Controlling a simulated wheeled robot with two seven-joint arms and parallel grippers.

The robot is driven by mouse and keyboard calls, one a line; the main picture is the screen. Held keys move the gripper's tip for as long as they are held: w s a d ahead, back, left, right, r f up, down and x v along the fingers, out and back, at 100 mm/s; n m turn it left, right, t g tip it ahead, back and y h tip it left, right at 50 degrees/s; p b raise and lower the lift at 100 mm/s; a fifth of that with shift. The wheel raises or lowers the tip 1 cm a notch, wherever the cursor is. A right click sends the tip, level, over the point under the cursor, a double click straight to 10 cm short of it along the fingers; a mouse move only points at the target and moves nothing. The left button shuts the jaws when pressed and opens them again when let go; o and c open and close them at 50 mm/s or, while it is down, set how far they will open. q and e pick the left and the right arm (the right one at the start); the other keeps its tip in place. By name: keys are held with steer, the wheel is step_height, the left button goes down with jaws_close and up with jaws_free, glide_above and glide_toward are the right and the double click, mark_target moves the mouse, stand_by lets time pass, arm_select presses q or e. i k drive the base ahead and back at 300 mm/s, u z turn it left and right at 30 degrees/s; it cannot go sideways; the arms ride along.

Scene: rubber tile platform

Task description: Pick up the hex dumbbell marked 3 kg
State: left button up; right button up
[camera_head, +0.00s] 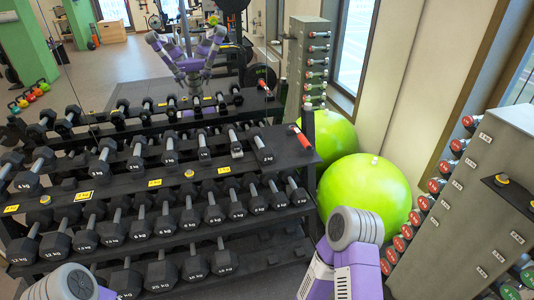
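Black hex dumbbells fill a dark tiered rack (130,183) in front of me. On the upper tier they include a dumbbell at the right end (262,150) and one beside it (236,146). Another row, with one dumbbell (235,207) near its middle right, sits on the tier below. The white weight marks are small, and I cannot surely tell which dumbbell reads 3 kg. My purple and grey arm links show at the bottom left and bottom right. Neither of my grippers is in view.
A grey stand (465,200) with red-ended dumbbells is at the far right. A mirror behind the rack reflects the dumbbells and my purple arms. Yellow labels (155,183) line the shelf edge.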

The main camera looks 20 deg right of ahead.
mark_target(265, 155)
steer(key=z, duration=0.65)
steer(key=i, duration=0.65)
steer(key=z, duration=0.65)
steer(key=i, duration=0.85)
steer(key=u, duration=0.3)
